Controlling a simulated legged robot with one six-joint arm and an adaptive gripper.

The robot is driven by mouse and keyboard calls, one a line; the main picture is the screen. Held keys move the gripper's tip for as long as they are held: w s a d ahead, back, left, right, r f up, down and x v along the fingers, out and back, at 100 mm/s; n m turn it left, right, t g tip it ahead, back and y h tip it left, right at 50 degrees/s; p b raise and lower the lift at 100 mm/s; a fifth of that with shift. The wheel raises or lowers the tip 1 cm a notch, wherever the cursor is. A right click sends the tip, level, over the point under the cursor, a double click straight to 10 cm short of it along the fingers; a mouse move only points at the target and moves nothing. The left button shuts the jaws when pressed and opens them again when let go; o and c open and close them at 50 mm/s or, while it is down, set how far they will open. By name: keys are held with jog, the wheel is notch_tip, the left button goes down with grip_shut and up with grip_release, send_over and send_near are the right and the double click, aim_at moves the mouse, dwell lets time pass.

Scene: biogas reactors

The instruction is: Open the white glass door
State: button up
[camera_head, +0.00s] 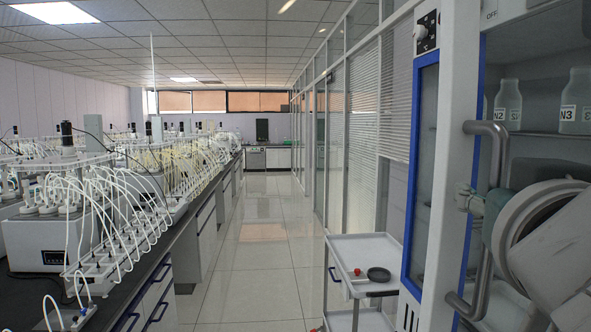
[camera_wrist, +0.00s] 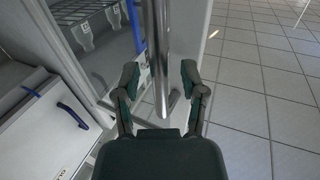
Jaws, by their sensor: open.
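The white glass door (camera_head: 450,140) stands at the right of the head view, with a white frame, blue edging and glass. It looks shut. A grey vertical bar handle (camera_head: 485,270) with bent ends is mounted on it. My gripper (camera_head: 474,202) is at the middle of the handle and hides part of it. In the wrist view my gripper (camera_wrist: 160,76) is open, with one dark finger on each side of the handle bar (camera_wrist: 158,35). Gaps show between bar and fingers. The wrist view also shows the white door frame (camera_wrist: 194,40).
Labelled bottles (camera_head: 575,105) stand on a shelf behind the glass. A white cart (camera_head: 365,250) with a small red item and dark dish stands left of the door. A long bench (camera_head: 190,225) with tubed reactors lines the left. The tiled aisle (camera_head: 262,240) is clear.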

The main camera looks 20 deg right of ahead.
send_near(487, 88)
jog(key=x, duration=0.5)
jog(key=shift+w+d, duration=0.1)
jog(key=shift+w, duration=0.05)
